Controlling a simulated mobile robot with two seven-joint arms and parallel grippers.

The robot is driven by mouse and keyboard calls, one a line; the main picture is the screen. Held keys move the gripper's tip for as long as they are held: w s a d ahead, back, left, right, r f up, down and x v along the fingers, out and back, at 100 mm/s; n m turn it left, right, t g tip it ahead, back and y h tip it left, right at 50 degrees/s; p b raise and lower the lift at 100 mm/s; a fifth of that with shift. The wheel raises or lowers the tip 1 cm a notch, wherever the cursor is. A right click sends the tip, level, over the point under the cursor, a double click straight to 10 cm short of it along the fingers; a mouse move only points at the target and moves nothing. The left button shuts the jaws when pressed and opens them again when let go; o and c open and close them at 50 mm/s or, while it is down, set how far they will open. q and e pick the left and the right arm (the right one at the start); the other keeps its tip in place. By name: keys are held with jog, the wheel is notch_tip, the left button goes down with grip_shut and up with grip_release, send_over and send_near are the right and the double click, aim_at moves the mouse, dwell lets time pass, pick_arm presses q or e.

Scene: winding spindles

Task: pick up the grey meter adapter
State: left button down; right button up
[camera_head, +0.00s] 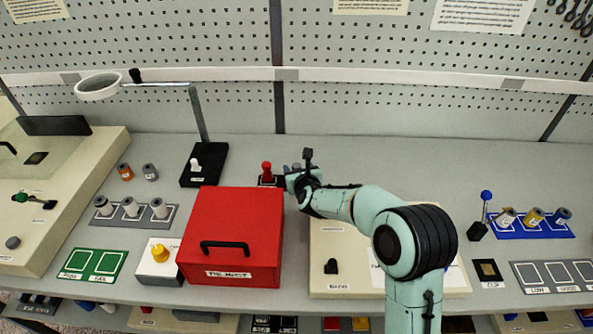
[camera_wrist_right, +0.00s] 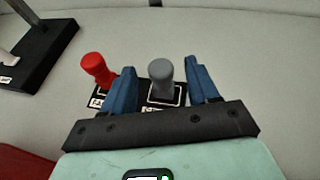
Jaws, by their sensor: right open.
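The grey meter adapter (camera_wrist_right: 161,78) is a round-topped grey peg standing upright on a black base with white labels. In the right wrist view my right gripper (camera_wrist_right: 160,67) is open, with one blue finger on each side of the grey adapter. Neither finger clearly touches it, and gaps show on both sides. In the head view my right gripper (camera_head: 292,176) is at the back of the table, where my arm and fingers largely hide the grey adapter. My left gripper is not in view.
A red peg (camera_wrist_right: 96,69) stands just left of the left finger; it also shows in the head view (camera_head: 266,171). A red box (camera_head: 230,228) with a black handle lies in front. A black stand (camera_head: 204,166) is to the left. Clear table lies behind.

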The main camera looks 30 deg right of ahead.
jog(key=shift+w+d+f, duration=0.25)
jog(key=shift+w, duration=0.25)
jog(key=shift+s, duration=0.1)
grip_shut()
